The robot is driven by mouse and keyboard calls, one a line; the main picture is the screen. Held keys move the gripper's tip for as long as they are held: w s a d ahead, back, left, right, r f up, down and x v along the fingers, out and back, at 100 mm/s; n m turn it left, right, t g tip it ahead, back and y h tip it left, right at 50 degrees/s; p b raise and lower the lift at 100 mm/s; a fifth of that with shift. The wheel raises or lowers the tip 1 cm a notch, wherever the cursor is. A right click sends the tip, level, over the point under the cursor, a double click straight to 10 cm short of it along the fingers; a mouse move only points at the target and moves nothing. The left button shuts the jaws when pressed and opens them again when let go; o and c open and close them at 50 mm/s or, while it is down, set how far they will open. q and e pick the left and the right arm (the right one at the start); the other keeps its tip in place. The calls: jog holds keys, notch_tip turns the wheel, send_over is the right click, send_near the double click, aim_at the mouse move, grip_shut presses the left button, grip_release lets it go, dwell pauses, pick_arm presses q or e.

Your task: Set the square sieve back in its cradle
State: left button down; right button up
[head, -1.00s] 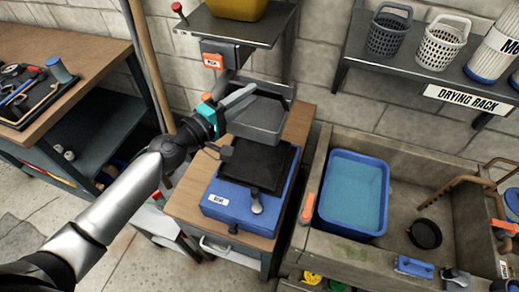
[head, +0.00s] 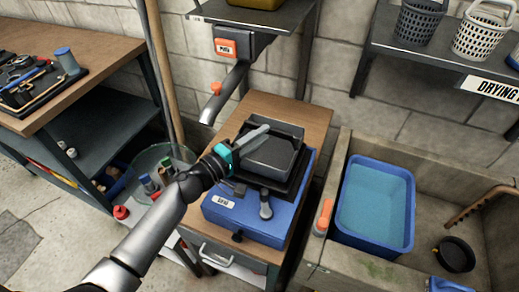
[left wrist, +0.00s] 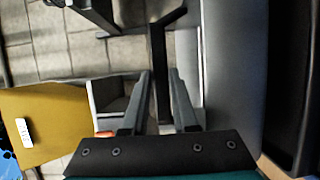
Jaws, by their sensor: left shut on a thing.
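The square sieve (head: 276,154) is a dark grey square pan in the head view. My left gripper (head: 246,142) is shut on its left side. The sieve is over the black cradle (head: 291,187) on top of the blue shaker base (head: 245,217). It covers most of the cradle, and I cannot tell whether it touches it or hovers just above. In the left wrist view, the two fingers (left wrist: 157,103) stand on either side of a dark upright bar. My right gripper is not in view.
A chute (head: 222,95) with an orange label box (head: 227,47) hangs just behind the sieve. A blue water tub (head: 347,215) sits in the stone sink at the right.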

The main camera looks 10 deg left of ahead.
aim_at(258, 158)
pick_arm(q)
jog(key=shift+f+b, duration=0.5)
jog(key=shift+f, duration=1.15)
jog(key=shift+f, duration=0.15)
jog(key=c, duration=0.7)
grip_release()
jog(key=shift+s+a, duration=0.1)
jog(key=shift+s, duration=0.1)
jog(key=v, duration=1.1)
jog(key=shift+s+a+b, duration=0.15)
jog(key=shift+s+b, duration=0.1)
jog(key=shift+b, duration=0.1)
